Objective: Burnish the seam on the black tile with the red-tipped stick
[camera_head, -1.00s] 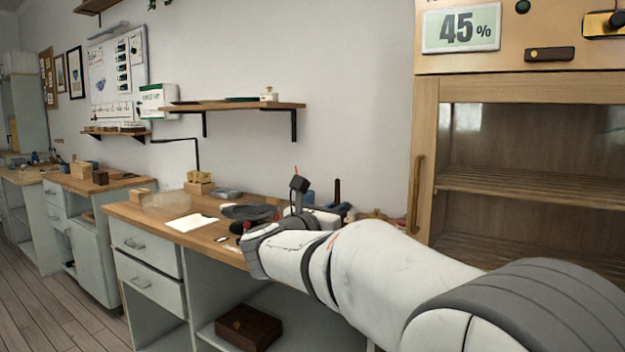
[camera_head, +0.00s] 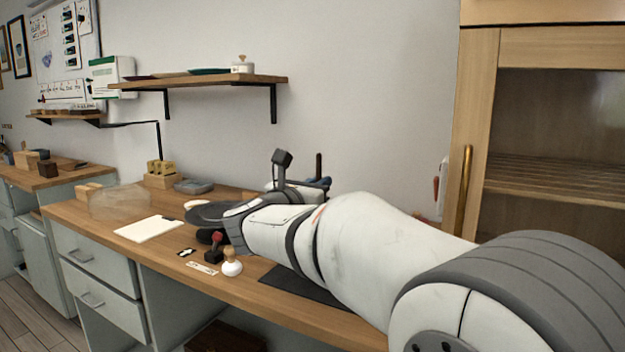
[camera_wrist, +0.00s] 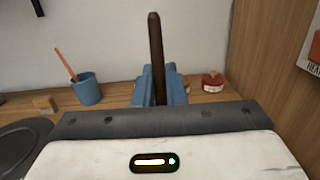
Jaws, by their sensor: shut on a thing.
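My gripper (camera_wrist: 154,86) has blue fingers shut on a dark brown stick (camera_wrist: 155,45), which stands upright between them. In the head view the stick (camera_head: 319,164) shows as a thin dark upright above the blue fingers, beyond my wrist. No red tip shows on it; its lower end is hidden behind my gripper. A thin orange-red stick (camera_wrist: 66,65) leans in a blue cup (camera_wrist: 88,90) left of the gripper in the wrist view. I cannot make out a black tile with a seam for certain; a small black-and-white piece (camera_head: 187,252) lies near the bench's front edge.
On the wooden bench (camera_head: 105,218) are a white sheet (camera_head: 150,228), a red-topped black stamp (camera_head: 214,247), a white wooden-knobbed piece (camera_head: 232,264), a dark mat (camera_head: 292,281) and a dark round plate (camera_wrist: 14,143). A red-lidded jar (camera_wrist: 213,82) stands right of the gripper. A wooden cabinet (camera_head: 478,130) stands at right.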

